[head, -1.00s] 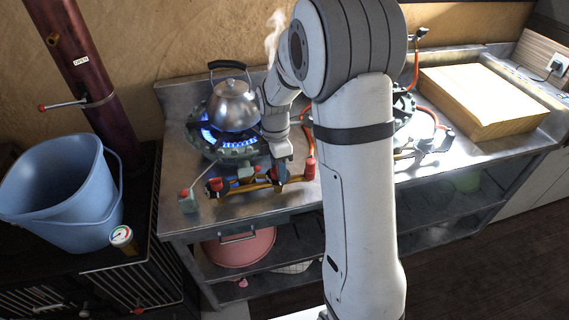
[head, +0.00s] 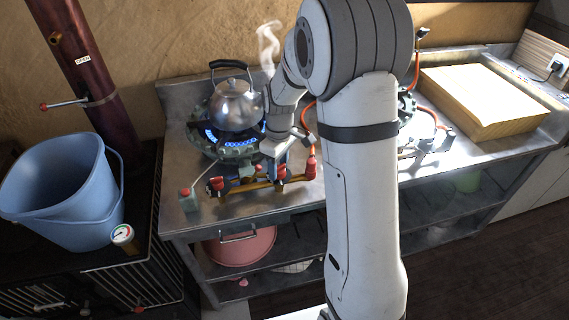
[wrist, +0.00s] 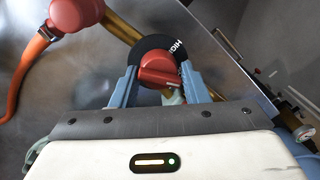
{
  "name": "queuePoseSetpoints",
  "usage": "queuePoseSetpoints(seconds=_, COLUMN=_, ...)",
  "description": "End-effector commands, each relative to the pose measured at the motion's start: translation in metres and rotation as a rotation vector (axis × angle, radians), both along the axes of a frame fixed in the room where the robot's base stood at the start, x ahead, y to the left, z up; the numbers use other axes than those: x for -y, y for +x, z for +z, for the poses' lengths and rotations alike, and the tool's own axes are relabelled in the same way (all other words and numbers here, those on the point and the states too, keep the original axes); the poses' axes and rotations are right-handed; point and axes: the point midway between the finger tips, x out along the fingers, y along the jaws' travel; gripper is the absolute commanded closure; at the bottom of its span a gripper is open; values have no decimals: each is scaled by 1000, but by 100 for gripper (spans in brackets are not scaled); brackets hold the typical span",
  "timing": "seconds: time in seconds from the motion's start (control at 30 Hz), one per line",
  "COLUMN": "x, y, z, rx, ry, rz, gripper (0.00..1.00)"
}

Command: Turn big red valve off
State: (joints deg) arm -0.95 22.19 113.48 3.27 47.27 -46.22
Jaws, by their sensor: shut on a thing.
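In the head view my gripper (head: 276,166) is at the right-hand red knob (head: 279,174) on the brass gas pipe at the stove front, partly hidden by the wrist. A silver kettle (head: 236,106) stands on the lit left burner (head: 226,150), with blue flame beneath it.
An orange hose (wrist: 25,75) joins a red fitting (wrist: 75,13) beside my gripper. A wooden board (head: 485,98) lies right; a blue bucket (head: 62,190) stands left.

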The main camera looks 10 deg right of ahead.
Motion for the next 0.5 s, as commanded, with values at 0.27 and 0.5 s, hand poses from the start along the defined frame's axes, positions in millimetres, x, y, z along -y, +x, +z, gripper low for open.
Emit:
queuePoseSetpoints(seconds=0.27, x=3, y=4, z=3, rx=14, ry=0, rz=-257, gripper=82)
queuePoseSetpoints(seconds=0.5, x=4, y=3, z=3, rx=12, ry=-1, rz=-437, gripper=82)
